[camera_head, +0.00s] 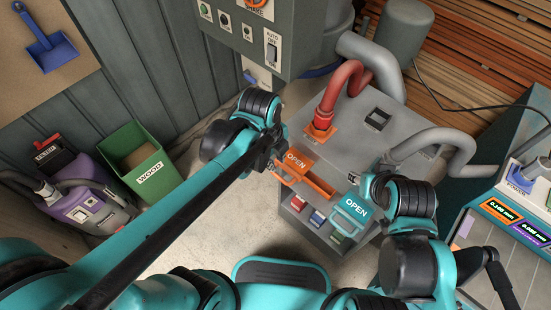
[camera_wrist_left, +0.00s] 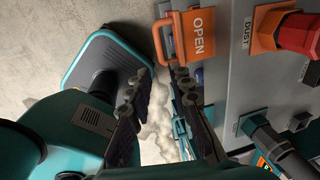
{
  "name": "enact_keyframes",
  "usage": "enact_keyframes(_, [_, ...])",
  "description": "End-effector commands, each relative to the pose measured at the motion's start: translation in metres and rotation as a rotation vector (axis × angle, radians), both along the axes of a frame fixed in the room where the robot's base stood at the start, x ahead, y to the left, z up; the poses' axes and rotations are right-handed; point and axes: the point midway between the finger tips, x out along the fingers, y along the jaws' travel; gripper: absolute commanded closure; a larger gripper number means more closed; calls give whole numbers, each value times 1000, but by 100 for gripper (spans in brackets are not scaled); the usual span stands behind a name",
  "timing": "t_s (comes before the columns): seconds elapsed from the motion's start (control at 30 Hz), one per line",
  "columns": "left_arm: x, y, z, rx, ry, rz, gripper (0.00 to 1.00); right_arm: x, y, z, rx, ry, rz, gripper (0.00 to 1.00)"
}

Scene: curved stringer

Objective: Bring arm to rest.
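My left gripper (camera_head: 277,164) reaches in from the left beside the grey machine box (camera_head: 330,130), close to an orange handle marked OPEN (camera_head: 297,161). In the left wrist view its two fingers (camera_wrist_left: 160,74) are spread with nothing held between them. The orange handle (camera_wrist_left: 164,42) lies just past the fingertips there; whether they touch cannot be told. My right gripper (camera_head: 368,182) is above a teal handle marked OPEN (camera_head: 352,211). Its fingers are small and partly hidden by its own wrist, so its opening is unclear.
A red hose (camera_head: 343,88) and grey hoses (camera_head: 435,141) join the machine box. A grey control panel (camera_head: 262,32) hangs above my left gripper. A green WOOD bin (camera_head: 140,160) and purple vacuum (camera_head: 88,208) stand left. Stacked boards (camera_head: 480,50) lie behind. A display console (camera_head: 510,225) is right.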

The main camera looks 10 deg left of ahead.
Motion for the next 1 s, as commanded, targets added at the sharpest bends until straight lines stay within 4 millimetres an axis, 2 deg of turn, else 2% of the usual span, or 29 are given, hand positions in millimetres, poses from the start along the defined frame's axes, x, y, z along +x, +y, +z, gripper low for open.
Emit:
enact_keyframes(0.33, [0, 1, 0, -2, -2, 16, 80, 0, 0, 0, 0, 0, 0, 60])
enact_keyframes(0.47, [-4, 13, 5, -32, -22, 182, 80, 0, 0, 0, 0, 0, 0, 60])
enact_keyframes(0.57, [-9, 32, 13, -91, -55, 459, 80, 0, 0, 0, 0, 0, 0, 60])
enact_keyframes(0.8, [-27, 85, 28, -361, -138, 1291, 80, 0, 0, 0, 0, 0, 0, 60])
enact_keyframes(0.9, [-34, 102, 30, -496, -158, 1586, 80, 0, 0, 0, 0, 0, 0, 60])
enact_keyframes(1.0, [-40, 115, 32, -616, -166, 1809, 80, 0, 0, 0, 0, 0, 0, 60])
